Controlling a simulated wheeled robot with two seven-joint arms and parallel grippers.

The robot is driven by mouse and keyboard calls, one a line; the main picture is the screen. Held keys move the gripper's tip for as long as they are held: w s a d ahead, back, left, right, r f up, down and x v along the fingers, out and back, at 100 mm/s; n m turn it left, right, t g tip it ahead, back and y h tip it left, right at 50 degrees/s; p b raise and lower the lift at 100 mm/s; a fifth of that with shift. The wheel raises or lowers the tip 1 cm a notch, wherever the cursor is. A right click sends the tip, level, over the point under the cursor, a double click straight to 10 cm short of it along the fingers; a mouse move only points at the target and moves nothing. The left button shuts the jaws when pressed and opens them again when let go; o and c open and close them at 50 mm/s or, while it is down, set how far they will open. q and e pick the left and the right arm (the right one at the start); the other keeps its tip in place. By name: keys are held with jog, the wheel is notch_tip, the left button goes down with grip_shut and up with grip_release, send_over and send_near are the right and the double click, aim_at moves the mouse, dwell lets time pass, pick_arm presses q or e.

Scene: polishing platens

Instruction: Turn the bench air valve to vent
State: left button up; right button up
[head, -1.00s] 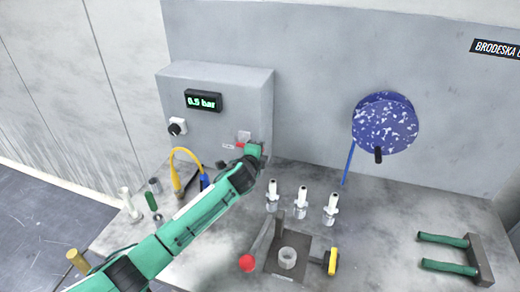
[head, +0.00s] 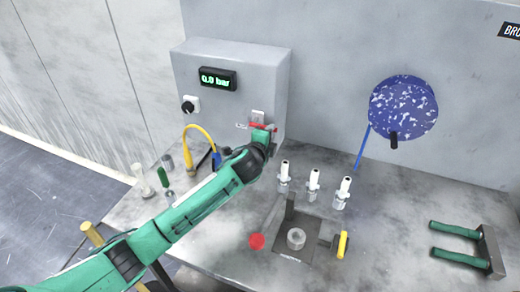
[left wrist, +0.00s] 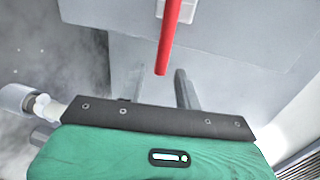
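The bench air valve has a red lever (head: 256,125) on the front of the grey box, below a small light plate (head: 258,115). My left gripper (head: 272,131) is at the lever and partly covers it. In the left wrist view the red lever (left wrist: 168,40) points down towards the gap between the two dark fingers (left wrist: 160,88). The fingers are apart, with space on both sides of the lever's end, so I see no grip. The display (head: 219,79) on the box reads 0.0 bar. My right gripper is not in view.
A black-and-white knob (head: 190,104) sits on the grey box (head: 190,65). A yellow hose (head: 203,131) stands left of my arm. Several white-topped fittings (head: 313,184), a fixture with a red ball (head: 256,241) and a green-handled tool (head: 455,230) are on the bench. A speckled blue disc (head: 403,105) is on the wall.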

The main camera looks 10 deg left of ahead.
pick_arm(q)
jog(key=b+v, duration=0.2)
jog(key=v, duration=0.7)
jog(key=shift+s, duration=0.15)
